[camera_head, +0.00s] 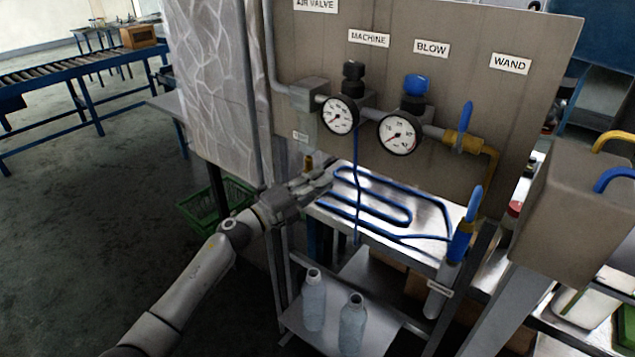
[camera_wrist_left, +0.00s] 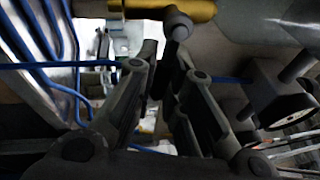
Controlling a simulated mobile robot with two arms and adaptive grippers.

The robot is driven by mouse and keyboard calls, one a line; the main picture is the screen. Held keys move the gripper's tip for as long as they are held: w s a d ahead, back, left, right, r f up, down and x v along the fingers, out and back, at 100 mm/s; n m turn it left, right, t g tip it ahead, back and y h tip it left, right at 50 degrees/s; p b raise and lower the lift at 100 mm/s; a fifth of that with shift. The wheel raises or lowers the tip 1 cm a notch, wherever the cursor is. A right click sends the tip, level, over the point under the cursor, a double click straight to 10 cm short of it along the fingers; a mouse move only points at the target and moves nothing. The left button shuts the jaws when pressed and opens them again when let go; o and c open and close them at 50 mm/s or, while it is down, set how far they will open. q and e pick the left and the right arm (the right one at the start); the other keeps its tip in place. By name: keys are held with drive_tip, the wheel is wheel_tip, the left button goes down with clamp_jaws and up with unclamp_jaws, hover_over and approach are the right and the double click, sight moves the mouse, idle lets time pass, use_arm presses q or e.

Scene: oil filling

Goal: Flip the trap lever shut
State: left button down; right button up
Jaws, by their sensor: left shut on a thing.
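The trap hangs on the left of the grey panel, with a small label beside its lower end. Its brass valve (camera_head: 308,163) is just below, and the brass body (camera_wrist_left: 165,9) crosses the top of the left wrist view. A grey rounded lever (camera_wrist_left: 178,27) comes off the brass body. My left gripper (camera_head: 322,180) reaches in from the lower left, just under the valve. In the wrist view its fingers (camera_wrist_left: 168,62) are close together at the lever and shut on it. The fingers partly hide the lever, so its exact angle is hard to tell.
Two gauges (camera_head: 340,116) (camera_head: 399,134) are on the panel, right of the trap. A blue hose (camera_head: 375,212) lies coiled on the metal shelf below. Two clear bottles (camera_head: 314,300) (camera_head: 352,325) stand on the lower shelf. A green crate (camera_head: 205,210) is on the floor behind my arm.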

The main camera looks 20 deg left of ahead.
use_arm(q)
drive_tip(key=shift+r+n, duration=0.2)
drive_tip(key=shift+n, duration=0.5)
drive_tip(key=c, duration=1.5)
unclamp_jaws()
drive_tip(key=v, duration=1.2)
drive_tip(key=shift+f, duration=0.1)
